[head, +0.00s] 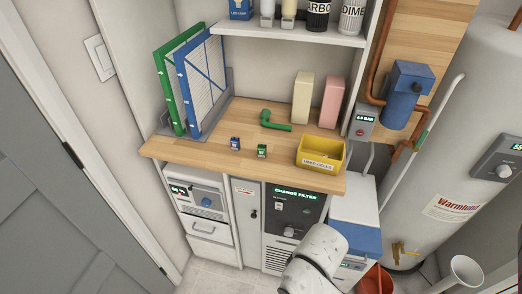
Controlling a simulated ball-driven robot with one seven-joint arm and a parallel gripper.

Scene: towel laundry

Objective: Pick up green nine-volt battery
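The green nine-volt battery (262,151) is a small block standing on the wooden counter (215,150), near its front edge. A similar small blue block (235,143) stands a short way to its left, apart from it. To its right is a yellow bin (320,152) labelled "USED CELLS". A white link of my arm shows at the bottom, in front of the cabinets and below the counter. My gripper cannot be made out in this view. Nothing touches the green battery.
A green bent pipe (275,121) lies behind the battery. Green and blue framed filters (192,85) stand at the left. Cream (302,97) and pink (332,102) blocks stand behind the bin. A shelf (290,33) overhangs the back. The counter's front left is clear.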

